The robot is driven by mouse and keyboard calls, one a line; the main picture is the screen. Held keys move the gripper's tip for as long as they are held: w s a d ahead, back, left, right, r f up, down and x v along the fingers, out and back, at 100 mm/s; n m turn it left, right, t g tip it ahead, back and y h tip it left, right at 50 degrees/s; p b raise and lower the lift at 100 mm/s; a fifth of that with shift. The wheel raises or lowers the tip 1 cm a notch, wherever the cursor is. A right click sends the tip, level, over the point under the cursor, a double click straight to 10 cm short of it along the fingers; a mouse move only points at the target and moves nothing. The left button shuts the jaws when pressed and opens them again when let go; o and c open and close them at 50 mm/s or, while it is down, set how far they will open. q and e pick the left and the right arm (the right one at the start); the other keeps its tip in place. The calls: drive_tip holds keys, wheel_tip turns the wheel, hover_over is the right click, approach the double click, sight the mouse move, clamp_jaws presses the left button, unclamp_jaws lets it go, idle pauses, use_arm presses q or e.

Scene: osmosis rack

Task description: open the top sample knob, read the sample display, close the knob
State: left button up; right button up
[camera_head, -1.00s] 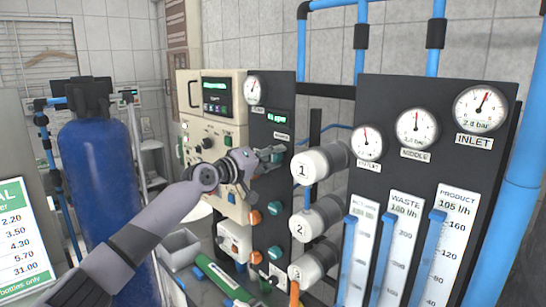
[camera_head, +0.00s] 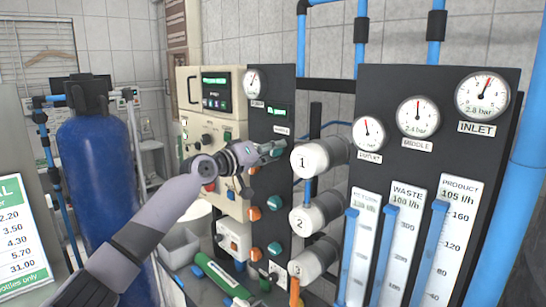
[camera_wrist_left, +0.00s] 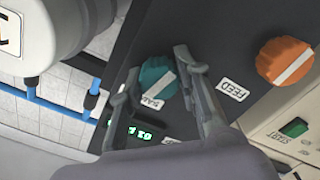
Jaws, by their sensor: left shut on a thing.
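The teal top sample knob (camera_wrist_left: 157,78) has a white pointer stripe, tilted in the left wrist view. My left gripper (camera_wrist_left: 156,66) is shut on it, one finger on each side; it also shows in the head view (camera_head: 276,150), reaching the dark panel from the left. The knob is mostly hidden by the fingers in the head view. The small green sample display (camera_head: 278,112) is lit above the knob; it also shows in the left wrist view (camera_wrist_left: 132,131), partly covered by a finger, and its digits are too small to read surely. My right gripper is not in view.
An orange FEED knob (camera_wrist_left: 286,61) sits beside the teal one. Lower orange (camera_head: 255,214) and teal (camera_head: 275,203) knobs are on the same panel. White numbered housings, the top one marked 1 (camera_head: 312,160), stand close right of the gripper. A blue tank (camera_head: 97,200) stands left.

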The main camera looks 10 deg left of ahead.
use_arm(q)
drive_tip(key=m+b, duration=0.1)
drive_tip(key=m, duration=0.2)
drive_tip(key=shift+f+b, duration=0.2)
drive_tip(key=shift+b, duration=0.15)
drive_tip(key=m+b, duration=0.1)
drive_tip(key=m, duration=0.2)
drive_tip(key=shift+r+m, duration=0.1)
drive_tip(key=shift+m, duration=0.2)
drive_tip(key=m+b, duration=0.1)
drive_tip(key=m, duration=0.3)
drive_tip(key=shift+b, duration=0.4)
drive_tip(key=shift+m+b, duration=0.35)
drive_tip(key=shift+m, duration=1.95)
drive_tip(key=o, duration=1.1)
drive_tip(key=shift+r, duration=0.1)
drive_tip(key=shift+o, duration=0.2)
drive_tip(key=shift+s, duration=0.1)
